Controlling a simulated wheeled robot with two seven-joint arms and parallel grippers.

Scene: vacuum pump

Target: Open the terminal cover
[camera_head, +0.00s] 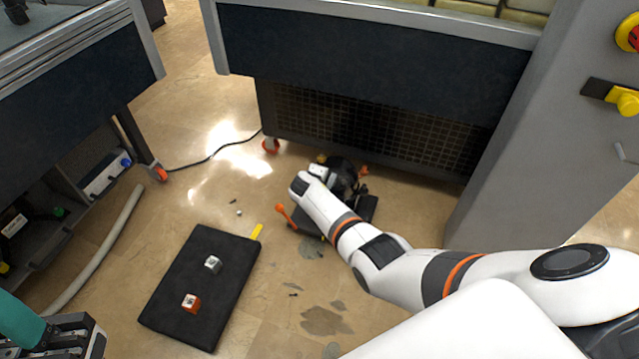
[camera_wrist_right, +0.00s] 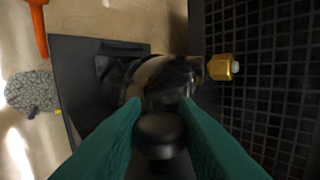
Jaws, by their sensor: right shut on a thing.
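The vacuum pump (camera_head: 343,175) is a dark machine on the floor before the dark grille, partly hidden by my right arm. It also shows in the right wrist view (camera_wrist_right: 150,78), with a brass fitting (camera_wrist_right: 222,67) on its right. My right gripper (camera_wrist_right: 160,108) has green fingers shut on a black round knob (camera_wrist_right: 162,130), close to the pump body. I cannot tell whether this knob belongs to the terminal cover, which I cannot make out clearly. In the head view the right fingers are hidden behind the wrist. My left gripper (camera_head: 75,335) is at the lower left, away from the pump.
A black mat (camera_head: 170,300) with two small cube-like parts lies left of the pump. A cable (camera_head: 210,155) crosses the floor.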

